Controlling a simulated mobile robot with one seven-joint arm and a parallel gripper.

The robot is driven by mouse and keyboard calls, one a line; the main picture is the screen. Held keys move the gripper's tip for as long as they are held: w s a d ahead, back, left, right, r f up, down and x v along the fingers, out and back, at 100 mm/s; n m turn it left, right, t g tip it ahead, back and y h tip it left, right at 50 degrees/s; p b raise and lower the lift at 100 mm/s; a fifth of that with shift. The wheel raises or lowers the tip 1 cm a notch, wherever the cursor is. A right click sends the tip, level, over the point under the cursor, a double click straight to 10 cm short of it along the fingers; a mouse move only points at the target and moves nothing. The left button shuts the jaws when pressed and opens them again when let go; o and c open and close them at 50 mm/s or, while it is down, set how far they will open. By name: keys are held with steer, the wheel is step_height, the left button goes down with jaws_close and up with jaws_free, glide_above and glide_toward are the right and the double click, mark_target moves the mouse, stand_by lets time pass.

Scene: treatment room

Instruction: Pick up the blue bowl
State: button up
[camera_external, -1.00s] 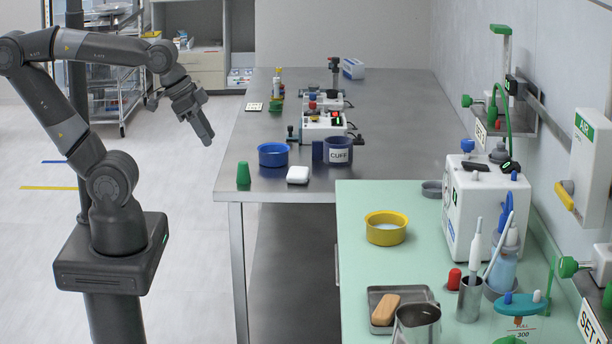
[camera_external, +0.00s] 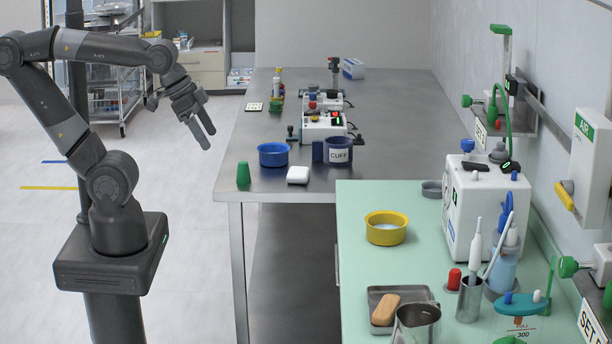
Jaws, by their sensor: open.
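The blue bowl (camera_external: 273,155) stands upright on the metal table (camera_external: 262,187), near its left front part. My gripper (camera_external: 207,137) is open and empty. It hangs in the air to the left of the table's edge, with its fingers pointing down and to the right. It is apart from the bowl, to the bowl's left in the picture. The inside of the bowl shows only in part.
A green cup (camera_external: 243,173) and a white block (camera_external: 298,175) sit in front of the bowl. A dark blue container marked CUFF (camera_external: 338,150) and a white device (camera_external: 322,128) stand to its right. A yellow bowl (camera_external: 386,228) is on the green counter (camera_external: 357,278).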

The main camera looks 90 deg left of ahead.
steer(key=o, duration=0.4)
